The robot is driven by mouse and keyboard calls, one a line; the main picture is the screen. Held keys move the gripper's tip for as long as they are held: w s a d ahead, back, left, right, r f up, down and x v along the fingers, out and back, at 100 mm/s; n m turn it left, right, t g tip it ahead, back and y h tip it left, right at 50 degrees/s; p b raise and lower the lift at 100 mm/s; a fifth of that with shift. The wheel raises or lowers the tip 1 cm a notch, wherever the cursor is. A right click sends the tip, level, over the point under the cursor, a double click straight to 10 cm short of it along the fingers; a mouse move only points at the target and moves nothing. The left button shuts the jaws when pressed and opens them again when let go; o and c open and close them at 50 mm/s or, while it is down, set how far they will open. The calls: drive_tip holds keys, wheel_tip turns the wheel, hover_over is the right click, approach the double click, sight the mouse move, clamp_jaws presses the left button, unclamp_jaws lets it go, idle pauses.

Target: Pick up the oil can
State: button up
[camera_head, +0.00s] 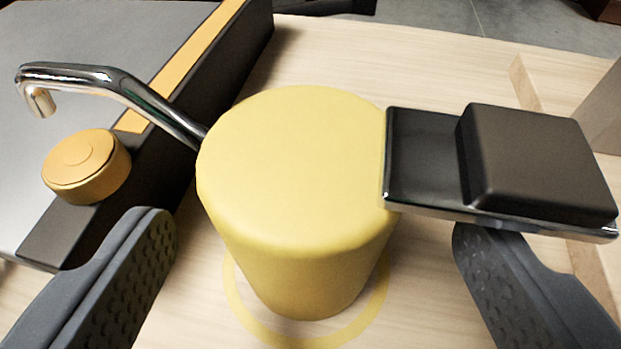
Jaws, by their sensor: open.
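The oil can (300,190) is a yellow tapered body, wider at the top, standing upright on the wooden surface. A bent chrome spout (110,85) reaches out to its left. A chrome-edged plate with a dark block (535,160) sticks out to its right. My gripper (315,230) is open, with one grey textured finger at lower left and one at lower right. The can's body stands between the lines of the fingers, apparently a little ahead of them. The dark block's plate overlaps the right fingertip in the picture and hides part of it. I cannot tell if they touch.
A yellow ring (240,305) marks the wooden surface (440,60) around the can's base. A grey-topped dark box with an orange stripe (195,50) and an orange knob (85,165) stands close on the left, under the spout. Bare wood lies behind the can.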

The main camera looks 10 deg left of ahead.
drive_tip(key=b+x, duration=0.1)
drive_tip(key=x, duration=0.3)
drive_tip(key=shift+a+f, duration=0.1)
drive_tip(key=shift+f, duration=0.05)
drive_tip(key=shift+w+a, duration=0.1)
drive_tip(key=shift+w, duration=0.2)
drive_tip(key=c, duration=1.2)
